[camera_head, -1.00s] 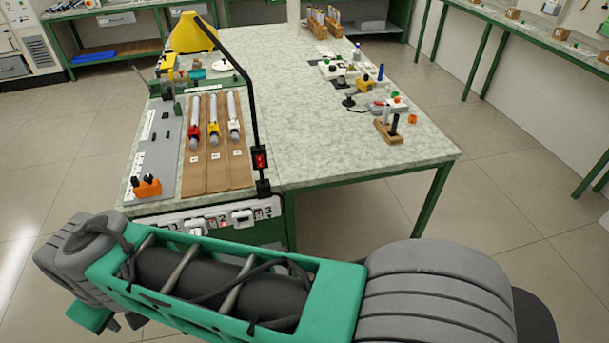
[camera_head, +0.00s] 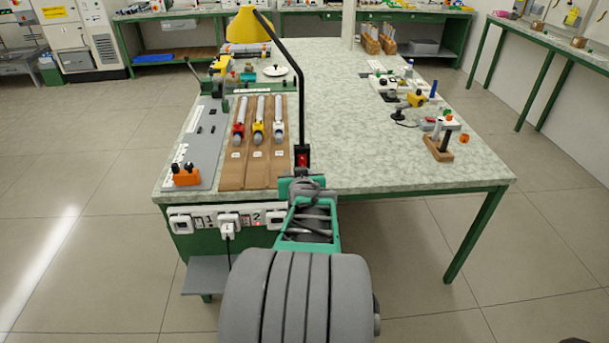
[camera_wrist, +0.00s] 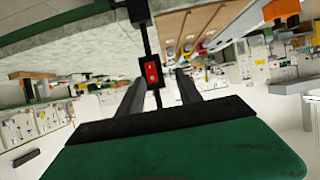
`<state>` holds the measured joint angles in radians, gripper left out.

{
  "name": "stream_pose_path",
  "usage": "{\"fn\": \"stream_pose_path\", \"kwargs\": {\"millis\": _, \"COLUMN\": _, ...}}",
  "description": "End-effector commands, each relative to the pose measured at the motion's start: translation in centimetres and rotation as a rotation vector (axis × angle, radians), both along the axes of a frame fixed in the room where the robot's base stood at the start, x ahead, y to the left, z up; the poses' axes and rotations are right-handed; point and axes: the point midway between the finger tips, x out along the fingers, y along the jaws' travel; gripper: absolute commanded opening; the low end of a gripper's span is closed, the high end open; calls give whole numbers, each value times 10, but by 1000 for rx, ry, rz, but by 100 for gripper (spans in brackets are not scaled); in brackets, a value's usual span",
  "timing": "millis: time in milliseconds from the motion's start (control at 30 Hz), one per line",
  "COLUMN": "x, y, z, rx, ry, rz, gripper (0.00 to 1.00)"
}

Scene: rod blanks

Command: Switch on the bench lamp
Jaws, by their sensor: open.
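The bench lamp has a yellow shade (camera_head: 248,25) and a long thin black arm (camera_head: 288,65) slanting down to the front of the bench. At the foot of that arm is a red rocker switch (camera_head: 302,160) in a black housing; it also shows in the wrist view (camera_wrist: 152,72). My gripper (camera_head: 301,178) is at the bench's front edge, just in front of the switch. In the wrist view my gripper's fingers (camera_wrist: 158,88) are apart and empty, with the switch seen between them. I cannot tell whether they touch it, or whether the lamp is lit.
Brown wooden boards (camera_head: 257,165) with several rods lie left of the switch. An orange block (camera_head: 186,176) sits on a grey mat. White sockets (camera_head: 229,219), one with a plug and cord, line the front edge. The bench (camera_head: 350,140) right of the lamp is mostly clear.

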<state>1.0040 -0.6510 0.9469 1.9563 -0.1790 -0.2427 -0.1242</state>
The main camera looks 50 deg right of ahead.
Motion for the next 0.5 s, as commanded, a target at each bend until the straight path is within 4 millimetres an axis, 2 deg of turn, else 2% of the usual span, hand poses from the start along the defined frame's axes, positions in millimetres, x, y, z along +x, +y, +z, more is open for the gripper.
{"fn": "stream_pose_path", "kwargs": {"millis": 33, "x": -9, "y": -12, "z": -3, "rx": -15, "ry": -16, "rz": -27, "gripper": 42}}
{"fn": "stream_pose_path", "kwargs": {"millis": 133, "x": -9, "y": -23, "z": -4, "rx": -27, "ry": -26, "rz": -41, "gripper": 42}}
{"fn": "stream_pose_path", "kwargs": {"millis": 500, "x": 30, "y": -65, "z": -29, "rx": -24, "ry": -23, "rz": -38, "gripper": 42}}
